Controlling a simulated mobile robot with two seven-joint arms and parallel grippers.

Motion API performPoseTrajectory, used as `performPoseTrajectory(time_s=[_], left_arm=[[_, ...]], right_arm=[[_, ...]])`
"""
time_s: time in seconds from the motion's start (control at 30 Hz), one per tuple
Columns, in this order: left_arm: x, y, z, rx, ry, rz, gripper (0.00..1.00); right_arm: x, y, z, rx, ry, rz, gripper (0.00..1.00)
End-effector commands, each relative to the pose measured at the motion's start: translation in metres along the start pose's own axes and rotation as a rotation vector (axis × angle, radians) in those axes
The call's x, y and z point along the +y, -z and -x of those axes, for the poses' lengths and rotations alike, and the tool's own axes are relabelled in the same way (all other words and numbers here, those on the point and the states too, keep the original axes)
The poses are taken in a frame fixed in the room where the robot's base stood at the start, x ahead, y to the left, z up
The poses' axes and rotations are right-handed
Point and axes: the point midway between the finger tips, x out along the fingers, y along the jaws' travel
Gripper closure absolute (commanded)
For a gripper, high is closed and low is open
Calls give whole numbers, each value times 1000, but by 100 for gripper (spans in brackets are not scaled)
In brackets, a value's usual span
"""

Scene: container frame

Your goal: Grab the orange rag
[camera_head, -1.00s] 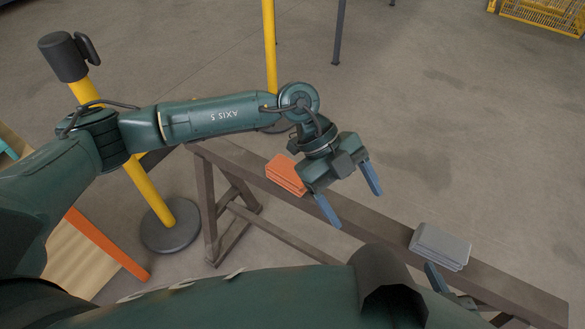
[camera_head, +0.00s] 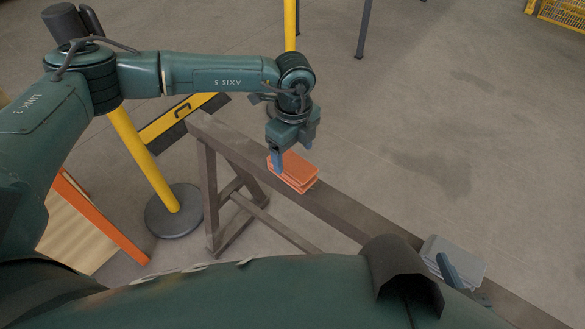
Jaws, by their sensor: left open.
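The orange rag (camera_head: 299,177) is folded into a small stack and lies on the narrow brown beam. My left gripper (camera_head: 291,160) is open and points down at the rag's far end. One blue finger shows at the rag's left edge; the other is mostly hidden at its far right side. I cannot tell whether the fingers touch the rag. A blue finger of my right gripper (camera_head: 447,269) shows low right by a folded grey rag; the rest of that gripper is hidden.
The grey rag (camera_head: 462,256) lies further along the brown beam (camera_head: 350,214). A yellow post (camera_head: 145,160) on a round dark base stands left of the beam. An orange-edged board (camera_head: 100,218) is at lower left. Open floor lies to the right.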

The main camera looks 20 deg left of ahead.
Motion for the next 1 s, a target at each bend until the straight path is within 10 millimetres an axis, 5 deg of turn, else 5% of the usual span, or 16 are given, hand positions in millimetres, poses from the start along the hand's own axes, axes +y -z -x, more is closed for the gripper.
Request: performPoseTrajectory(time_s=[0.3,0.63,1.0], left_arm=[[3,0,-44,0,-2,1,24],[3,0,-50,1,0,-1,24],[3,0,-50,2,0,0,55]], right_arm=[[-1,-6,-3,-6,5,10,64],[-2,-6,-4,-8,9,16,64],[-2,-7,-4,-9,9,16,64]])
